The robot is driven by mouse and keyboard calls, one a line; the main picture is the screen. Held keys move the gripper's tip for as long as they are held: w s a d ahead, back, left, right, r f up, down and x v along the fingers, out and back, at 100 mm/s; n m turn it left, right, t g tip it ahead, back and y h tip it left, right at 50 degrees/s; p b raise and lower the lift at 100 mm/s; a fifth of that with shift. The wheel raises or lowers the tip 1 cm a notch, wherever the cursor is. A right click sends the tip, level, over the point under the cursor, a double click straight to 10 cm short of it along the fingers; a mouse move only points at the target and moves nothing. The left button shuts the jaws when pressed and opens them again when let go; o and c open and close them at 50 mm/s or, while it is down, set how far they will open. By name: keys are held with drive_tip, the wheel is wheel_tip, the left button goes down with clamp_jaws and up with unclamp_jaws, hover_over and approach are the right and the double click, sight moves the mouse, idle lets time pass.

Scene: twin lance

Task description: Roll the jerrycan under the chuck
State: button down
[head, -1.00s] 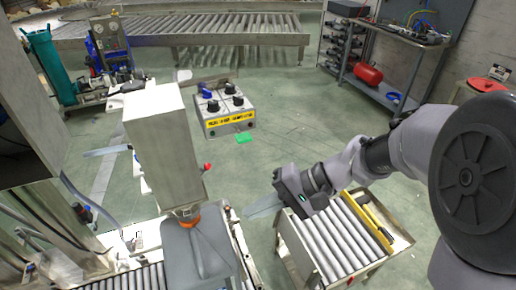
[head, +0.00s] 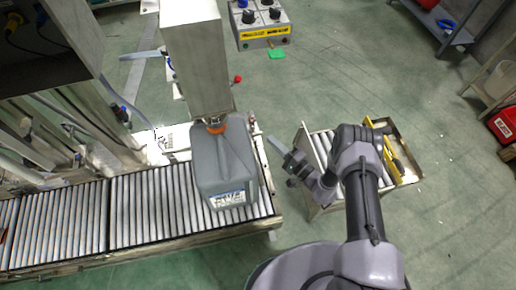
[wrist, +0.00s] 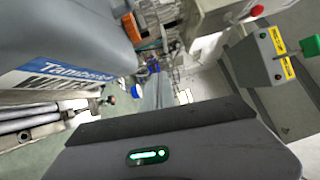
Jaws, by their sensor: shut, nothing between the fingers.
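The grey jerrycan (head: 225,170) stands upright on the roller conveyor, its orange cap (head: 214,127) close below the chuck (head: 210,118) at the foot of the metal column. Whether cap and chuck are exactly lined up or touching I cannot tell. In the wrist view the jerrycan (wrist: 60,35) fills the upper left, with a blue-and-white label and the orange cap (wrist: 132,28) beside it. My gripper (head: 268,145) is shut and empty, to the right of the jerrycan and apart from it. Its fingertips are hard to make out.
The roller conveyor (head: 80,222) runs left from the jerrycan. A small roller cart (head: 320,150) with a yellow tool (head: 392,150) stands beneath my arm. Open floor lies at the right.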

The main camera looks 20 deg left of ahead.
drive_tip(key=s+d+f+m+t+h, duration=0.25)
drive_tip(key=s+d+f, duration=0.2)
drive_tip(key=f, duration=0.55)
drive_tip(key=w+a+t+h+b, duration=0.1)
drive_tip(key=w+a+b, duration=0.2)
drive_tip(key=a, duration=0.7)
drive_tip(key=shift+w+a+b, duration=0.3)
drive_tip(key=shift+w+b, duration=0.1)
drive_tip(key=shift+w, duration=0.4)
drive_tip(key=shift+n, duration=0.25)
